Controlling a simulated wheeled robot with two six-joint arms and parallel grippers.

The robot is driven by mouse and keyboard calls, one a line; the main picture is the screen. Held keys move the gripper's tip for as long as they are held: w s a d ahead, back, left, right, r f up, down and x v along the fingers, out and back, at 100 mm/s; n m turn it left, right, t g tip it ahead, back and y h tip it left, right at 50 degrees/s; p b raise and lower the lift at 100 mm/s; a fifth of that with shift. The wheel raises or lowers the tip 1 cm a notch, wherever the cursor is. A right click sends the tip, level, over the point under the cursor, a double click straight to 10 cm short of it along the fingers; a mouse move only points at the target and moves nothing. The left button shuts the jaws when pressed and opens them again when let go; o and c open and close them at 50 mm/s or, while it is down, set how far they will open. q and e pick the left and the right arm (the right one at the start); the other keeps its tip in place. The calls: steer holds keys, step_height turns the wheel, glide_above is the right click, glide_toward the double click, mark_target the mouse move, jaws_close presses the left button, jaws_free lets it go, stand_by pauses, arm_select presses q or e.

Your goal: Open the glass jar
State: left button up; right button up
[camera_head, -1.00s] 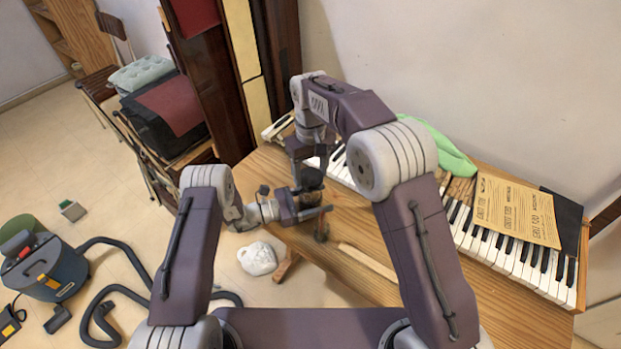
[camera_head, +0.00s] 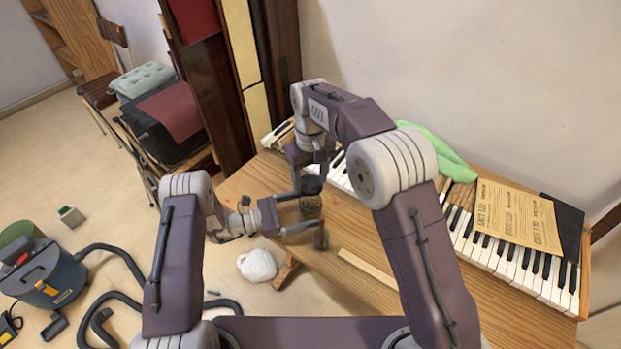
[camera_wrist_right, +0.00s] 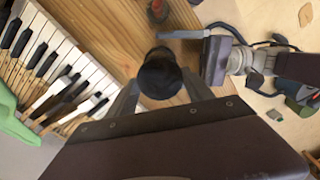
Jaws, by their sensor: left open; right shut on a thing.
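The glass jar (camera_head: 311,209) is a small brownish jar with a dark lid (camera_head: 311,185), upright over the table's left part. In the right wrist view the lid (camera_wrist_right: 160,75) sits between my right gripper's fingers (camera_wrist_right: 160,92) and hides the glass below it. My right gripper (camera_head: 311,176) reaches down from above and is shut on the lid. My left gripper (camera_head: 300,212) is open, coming from the left at the height of the jar's body, with one finger on the far side and one on the near side. Contact between those fingers and the glass cannot be told.
A small dark reddish object (camera_head: 321,238) stands near the jar. A wooden strip (camera_head: 367,267) lies on the table (camera_head: 440,300). Piano keys (camera_head: 515,255), a paper sheet (camera_head: 518,214) and a green cloth (camera_head: 440,150) line the back. A white lumpy object (camera_head: 257,266) is below the table's left edge.

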arm_select(q)
steer(key=v, duration=0.7)
arm_select(e)
steer(key=shift+f, duration=0.3)
